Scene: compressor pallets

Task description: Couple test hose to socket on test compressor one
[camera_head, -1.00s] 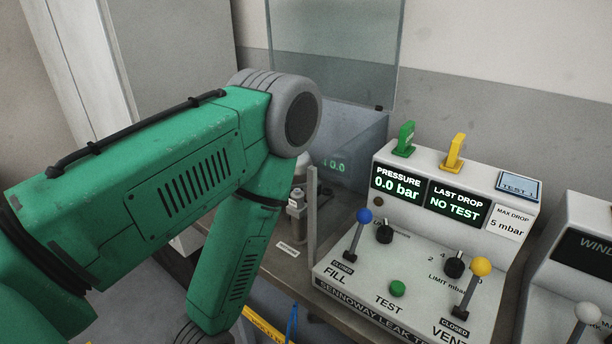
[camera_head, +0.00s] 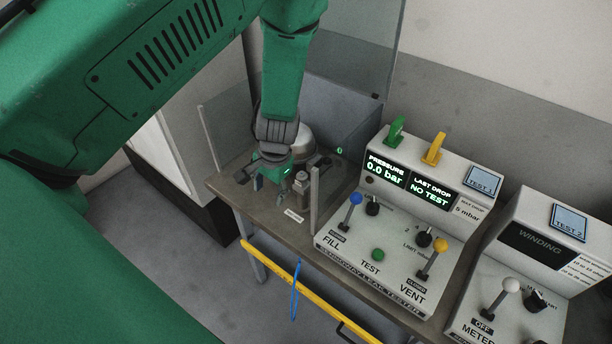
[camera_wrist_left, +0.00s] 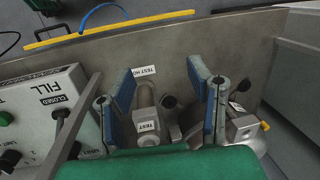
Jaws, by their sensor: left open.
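My left gripper (camera_head: 272,188) hangs over the left end of the bench, its green body pointing down. In the left wrist view my left gripper (camera_wrist_left: 163,95) has its two blue-padded fingers spread apart. A grey metal fitting with a TEST label (camera_wrist_left: 147,115) appears between the fingers, with no visible grip on it. A bench label reading TEST HO... (camera_wrist_left: 144,71) lies beyond it, partly cut off by the finger. A shiny rounded metal body (camera_head: 301,137) stands behind the gripper, possibly the compressor. The socket cannot be made out. My right gripper is out of view.
The leak tester (camera_head: 395,235) stands right of the gripper, showing 0.0 bar and NO TEST. A winding tester (camera_head: 545,250) is further right. Clear panels rise around the bench end. A yellow rail (camera_head: 325,300) with a blue loop (camera_head: 295,290) runs along the front.

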